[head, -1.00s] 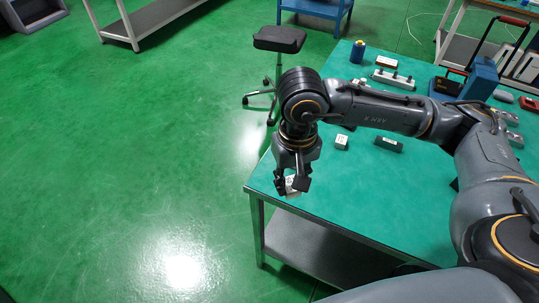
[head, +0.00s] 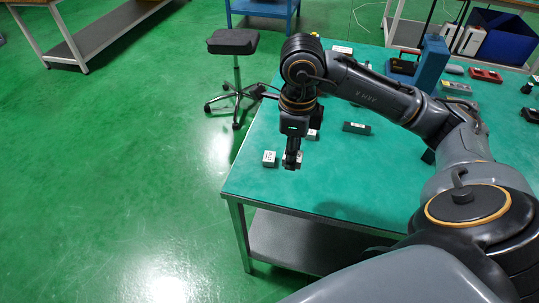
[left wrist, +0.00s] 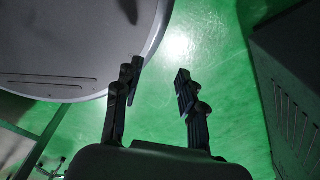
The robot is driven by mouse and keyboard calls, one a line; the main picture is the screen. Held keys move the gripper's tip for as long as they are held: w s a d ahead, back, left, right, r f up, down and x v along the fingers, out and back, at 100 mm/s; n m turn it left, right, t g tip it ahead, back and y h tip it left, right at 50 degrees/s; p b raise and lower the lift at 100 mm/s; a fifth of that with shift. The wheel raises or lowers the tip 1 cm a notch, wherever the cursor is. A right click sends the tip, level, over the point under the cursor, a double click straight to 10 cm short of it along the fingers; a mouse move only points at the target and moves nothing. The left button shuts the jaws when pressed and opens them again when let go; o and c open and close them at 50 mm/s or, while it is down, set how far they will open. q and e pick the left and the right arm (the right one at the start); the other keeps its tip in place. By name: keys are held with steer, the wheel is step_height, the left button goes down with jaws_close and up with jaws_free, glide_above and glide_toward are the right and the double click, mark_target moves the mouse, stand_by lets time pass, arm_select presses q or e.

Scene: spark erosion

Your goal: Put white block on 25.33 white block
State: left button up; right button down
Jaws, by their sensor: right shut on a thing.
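My right gripper (head: 292,160) is low over the near left part of the green table. It is shut on a white block (head: 298,157), mostly hidden by the fingers. Whether that block touches the table I cannot tell. A second white block (head: 269,158) sits on the table just left of the gripper, apart from it. A third white block (head: 312,134) shows partly behind the gripper. The markings on the blocks are too small to read. My left gripper (left wrist: 158,82) is open and empty in the left wrist view, with green floor behind it.
The green table (head: 330,185) has free room in front of and right of the gripper. A dark block (head: 356,128) lies further right. A blue upright device (head: 432,62) and several small items stand at the back. A black stool (head: 233,42) is beyond the table's left edge.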

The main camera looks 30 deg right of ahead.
steer(key=w+d+f+p, duration=0.2)
steer(key=w+f, duration=0.2)
steer(key=w, duration=0.5)
glide_above(269, 156)
steer(key=f, duration=0.3)
steer(key=f+p, duration=0.1)
steer(key=f, duration=0.1)
steer(key=shift+s, duration=0.35)
steer(key=shift+w+f, duration=0.3)
steer(key=shift+f, duration=0.1)
step_height(269, 156, down, 2)
steer(key=shift+f+p, duration=0.15)
steer(key=shift+p, duration=0.45)
steer(key=shift+f, duration=0.35)
steer(key=shift+f, duration=0.1)
